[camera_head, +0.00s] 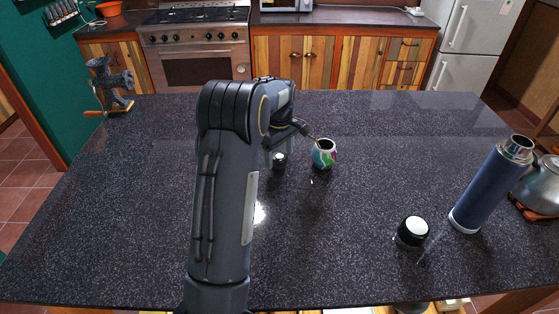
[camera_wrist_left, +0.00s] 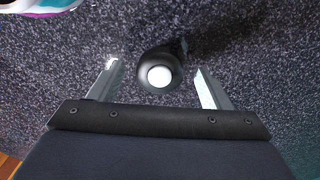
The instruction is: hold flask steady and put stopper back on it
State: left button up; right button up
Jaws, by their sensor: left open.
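The blue flask (camera_head: 488,187) with a steel neck stands at the right of the counter, its mouth open. A small dark stopper (camera_head: 279,161) with a pale top is on the counter left of the middle. In the left wrist view the stopper (camera_wrist_left: 161,76) is round and black with a white centre. My left gripper (camera_wrist_left: 155,68) is open, with a finger on each side of the stopper and gaps between. In the head view my left arm hides most of that gripper. My right gripper is not in view.
A colourful gourd cup (camera_head: 323,155) with a straw stands close right of the stopper. A black-and-white cap (camera_head: 412,232) is left of the flask. A metal kettle (camera_head: 540,188) is at the right edge, and a grinder (camera_head: 108,85) at the far left. The front middle is clear.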

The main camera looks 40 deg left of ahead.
aim_at(280, 156)
pick_arm(q)
jog(key=c, duration=1.1)
notch_tip(280, 156, up, 10)
jog(key=shift+b, duration=0.35)
jog(key=shift+c, duration=0.2)
